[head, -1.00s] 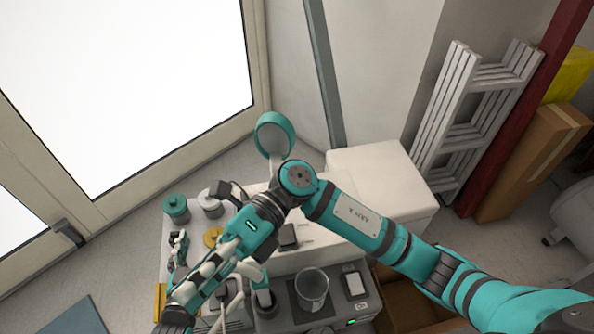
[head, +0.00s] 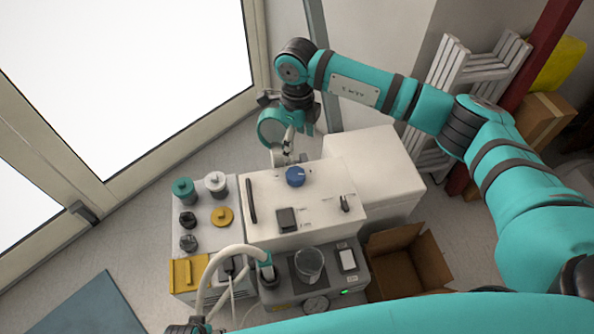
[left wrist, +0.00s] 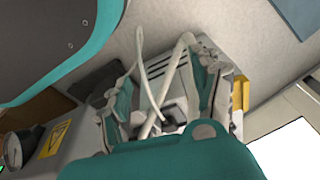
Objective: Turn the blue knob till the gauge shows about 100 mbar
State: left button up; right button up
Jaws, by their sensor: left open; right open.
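The blue knob (head: 295,176) is on the top of the white machine (head: 262,212) in the head view, uncovered. A small round gauge (head: 316,305) sits at the front of the grey unit below it; its reading is too small to tell. It also shows at the left edge of the left wrist view (left wrist: 13,152), dial angled away. My right gripper (head: 287,150) is open, beyond the far edge of the white machine, behind the knob and apart from it. My left gripper (left wrist: 165,105) is open in the left wrist view, with pale hoses visible between and beyond its fingers.
A glass beaker (head: 309,264) stands on the grey unit. An open cardboard box (head: 405,262) is at the right. A pale hose (head: 212,265) loops in front.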

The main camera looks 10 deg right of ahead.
aim_at(297, 174)
notch_tip(297, 174, down, 12)
jog(key=shift+b, duration=0.65)
pick_arm(q)
jog(key=shift+w+d+r, duration=0.1)
jog(key=shift+w+r, duration=0.3)
jog(key=shift+r, duration=0.4)
jog(key=shift+w+a+r, duration=0.1)
jog(key=shift+w+r, duration=0.25)
jog(key=shift+r, duration=0.4)
jog(key=shift+w+d+r, duration=0.1)
jog(key=shift+w+r, duration=0.3)
jog(key=shift+r, duration=0.4)
pick_arm(e)
jog(key=shift+f, duration=0.65)
jog(key=shift+c, duration=0.3)
jog(key=c, duration=1.1)
